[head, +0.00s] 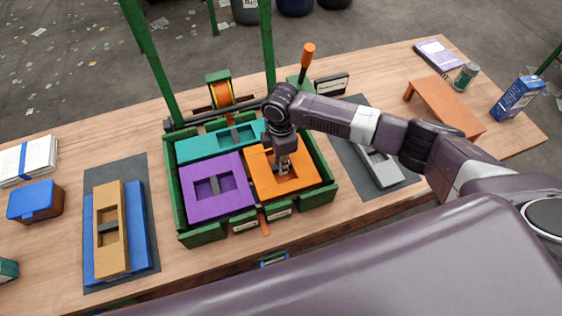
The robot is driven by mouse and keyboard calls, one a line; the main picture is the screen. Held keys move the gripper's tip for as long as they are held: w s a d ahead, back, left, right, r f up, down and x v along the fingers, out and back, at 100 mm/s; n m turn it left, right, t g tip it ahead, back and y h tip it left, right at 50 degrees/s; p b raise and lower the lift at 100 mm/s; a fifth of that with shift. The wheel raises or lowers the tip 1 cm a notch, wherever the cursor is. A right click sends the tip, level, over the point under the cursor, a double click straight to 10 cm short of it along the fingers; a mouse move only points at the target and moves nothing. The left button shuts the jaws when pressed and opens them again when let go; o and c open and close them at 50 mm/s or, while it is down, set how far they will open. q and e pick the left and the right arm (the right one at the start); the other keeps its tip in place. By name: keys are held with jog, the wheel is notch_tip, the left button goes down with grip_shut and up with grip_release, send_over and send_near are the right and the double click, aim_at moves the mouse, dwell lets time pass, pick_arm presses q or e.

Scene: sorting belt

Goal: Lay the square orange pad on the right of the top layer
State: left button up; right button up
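The square orange pad (313,174) lies at the right inside a green crate (326,164), beside a square purple pad (233,190) and in front of a long teal pad (197,150). My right gripper (283,168) points down into the recess in the middle of the orange pad. Its fingertips are at the pad's grip, but the gripper hides that grip, so I cannot tell whether they are shut on it. The orange pad looks about flat, though I cannot tell whether it rests fully. My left gripper is not in view.
Left of the crate, a tan pad (113,258) lies on a blue pad (139,222) on a dark mat (154,248). A grey pad (386,171) lies on the right mat (346,152). Green posts (155,65) rise behind the crate. An orange-handled tool (307,55) stands behind it.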

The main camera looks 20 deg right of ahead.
jog(key=o, duration=0.6)
jog(key=shift+c, duration=0.2)
jog(key=shift+r, duration=0.1)
notch_tip(320, 180, up, 12)
dwell(0.5)
